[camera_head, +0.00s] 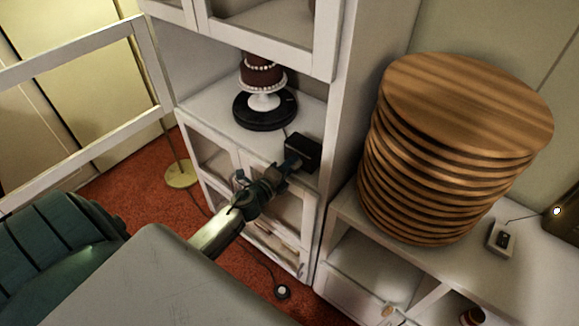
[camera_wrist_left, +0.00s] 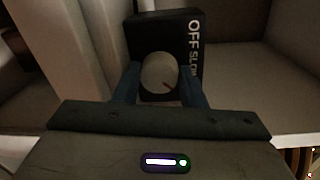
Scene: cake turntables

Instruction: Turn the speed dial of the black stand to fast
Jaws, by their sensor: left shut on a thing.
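The black stand (camera_head: 262,116) is a low round turntable on the cabinet shelf, with a chocolate cake (camera_head: 262,76) on a white pedestal on it. A black control box (camera_head: 306,150) sits at the shelf's front edge, to the stand's right. In the left wrist view the box (camera_wrist_left: 193,62) shows the words OFF and SLOW; further lettering is hidden. Its round pale dial (camera_wrist_left: 159,70) has a dark reddish mark toward the lower right. My left gripper (camera_head: 291,164) is at the box, shut on the dial with one finger on each side. My right gripper is out of view.
A tall stack of wooden discs (camera_head: 465,100) stands on the lower cabinet at right, beside a small grey box (camera_head: 502,238) with a cord. White cabinet uprights frame the shelf. An open white-framed door (camera_head: 75,65) is at left. A small corded round object (camera_head: 282,292) lies on the red carpet.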

